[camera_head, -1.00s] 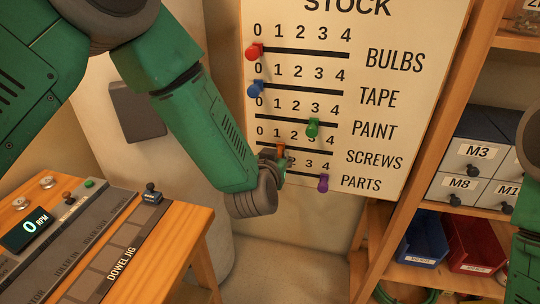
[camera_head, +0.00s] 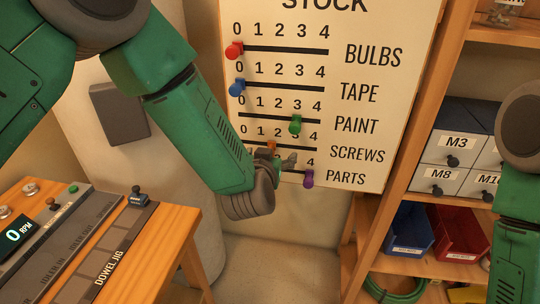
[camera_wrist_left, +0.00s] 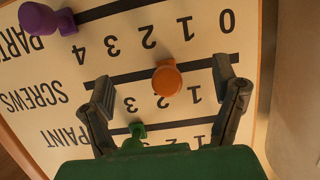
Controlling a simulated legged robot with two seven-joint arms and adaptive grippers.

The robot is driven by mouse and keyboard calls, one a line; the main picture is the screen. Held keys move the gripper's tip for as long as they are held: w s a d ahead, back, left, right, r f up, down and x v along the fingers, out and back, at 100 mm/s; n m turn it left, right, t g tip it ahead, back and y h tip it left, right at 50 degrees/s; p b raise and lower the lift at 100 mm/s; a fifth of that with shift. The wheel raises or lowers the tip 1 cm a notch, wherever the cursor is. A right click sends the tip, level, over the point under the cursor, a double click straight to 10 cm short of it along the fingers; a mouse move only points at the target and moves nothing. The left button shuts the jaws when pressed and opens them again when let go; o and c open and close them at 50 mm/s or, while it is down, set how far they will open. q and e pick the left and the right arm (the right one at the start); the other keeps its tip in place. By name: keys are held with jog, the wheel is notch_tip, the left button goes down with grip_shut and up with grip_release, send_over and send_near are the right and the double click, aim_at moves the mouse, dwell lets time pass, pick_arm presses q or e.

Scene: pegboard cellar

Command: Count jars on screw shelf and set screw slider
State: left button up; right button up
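The orange screws slider (camera_head: 271,145) is on the SCREWS row of the stock board (camera_head: 400,40), around 1 to 2 on its scale. It also shows in the left wrist view (camera_wrist_left: 166,80), upside down. My left gripper (camera_wrist_left: 168,92) is open, with one finger on each side of the orange knob and gaps to both. In the head view its wrist hides part of the board's lower left, and a fingertip shows right of the knob. My right arm is at the right edge; its gripper is out of view. The screw shelf's jars cannot be made out.
Shelving with drawers (camera_head: 450,150) and bins stands right. A workbench (camera_head: 160,240) is lower left.

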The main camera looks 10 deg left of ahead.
pick_arm(q)
jog(key=shift+a, duration=0.1)
jog(key=shift+a, duration=0.1)
jog(key=s+p, duration=0.2)
jog(key=s, duration=0.7)
jog(key=shift+s, duration=0.2)
dwell(0.6)
dwell(0.4)
